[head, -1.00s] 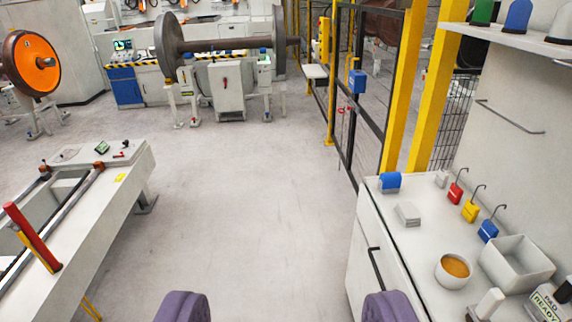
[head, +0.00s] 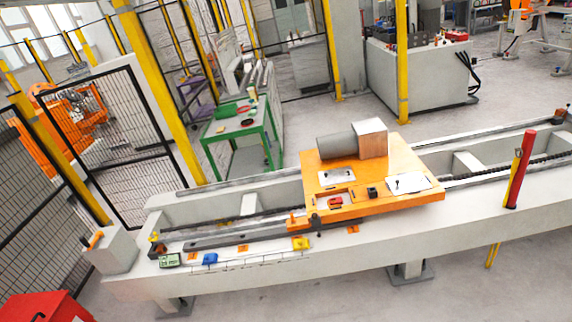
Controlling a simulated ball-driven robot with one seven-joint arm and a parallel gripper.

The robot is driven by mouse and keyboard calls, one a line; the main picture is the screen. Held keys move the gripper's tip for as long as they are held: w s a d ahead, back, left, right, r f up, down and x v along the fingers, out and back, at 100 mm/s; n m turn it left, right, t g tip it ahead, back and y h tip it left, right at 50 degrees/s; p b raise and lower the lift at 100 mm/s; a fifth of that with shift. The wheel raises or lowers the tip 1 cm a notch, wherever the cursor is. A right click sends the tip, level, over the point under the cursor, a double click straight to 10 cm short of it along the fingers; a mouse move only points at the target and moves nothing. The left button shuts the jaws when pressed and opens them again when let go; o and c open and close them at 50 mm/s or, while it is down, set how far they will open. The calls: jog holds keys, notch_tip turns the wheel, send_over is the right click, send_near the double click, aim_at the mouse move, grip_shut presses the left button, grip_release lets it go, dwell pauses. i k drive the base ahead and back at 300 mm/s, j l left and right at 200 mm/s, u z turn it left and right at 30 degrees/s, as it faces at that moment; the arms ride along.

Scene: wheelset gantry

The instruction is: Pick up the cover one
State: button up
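I cannot tell which thing is the cover; nothing in view is clearly marked as one. On the front ledge of the long pale bench (head: 400,238) lie a small green box (head: 170,260), a blue piece (head: 209,259), a yellow piece (head: 301,243) and small orange pieces. An orange carriage (head: 400,155) sits across the bench and bears a grey cylinder with a pale block (head: 370,138), a white sheet (head: 408,183) and a tray with a red item (head: 336,201). My gripper is not in view.
A pale box (head: 110,250) stands at the bench's left end, a red box (head: 45,307) at lower left. A red and yellow post (head: 520,170) rises at right. Mesh fencing (head: 110,150) and a green table (head: 240,125) stand behind. Floor in front at lower right is clear.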

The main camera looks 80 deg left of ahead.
aim_at(344, 174)
jog(key=u, duration=1.95)
jog(key=i+u, duration=0.1)
jog(key=u, duration=0.35)
jog(key=i+l+u, duration=0.15)
jog(key=u, duration=0.3)
jog(key=i+l+u, duration=0.35)
jog(key=l, duration=0.3)
jog(key=i+l+u, duration=0.15)
jog(key=l, duration=0.2)
jog(key=i+l+u, duration=0.15)
jog(key=l, duration=0.2)
jog(key=i+l+u, duration=0.2)
jog(key=l, duration=0.2)
jog(key=i+l, duration=0.1)
jog(key=l, duration=0.3)
jog(key=i+l, duration=0.15)
jog(key=l, duration=0.3)
jog(key=i+l, duration=0.1)
jog(key=l, duration=0.3)
jog(key=i+l, duration=0.15)
jog(key=l, duration=0.3)
jog(key=i+l, duration=0.1)
jog(key=l, duration=0.3)
jog(key=u, duration=0.05)
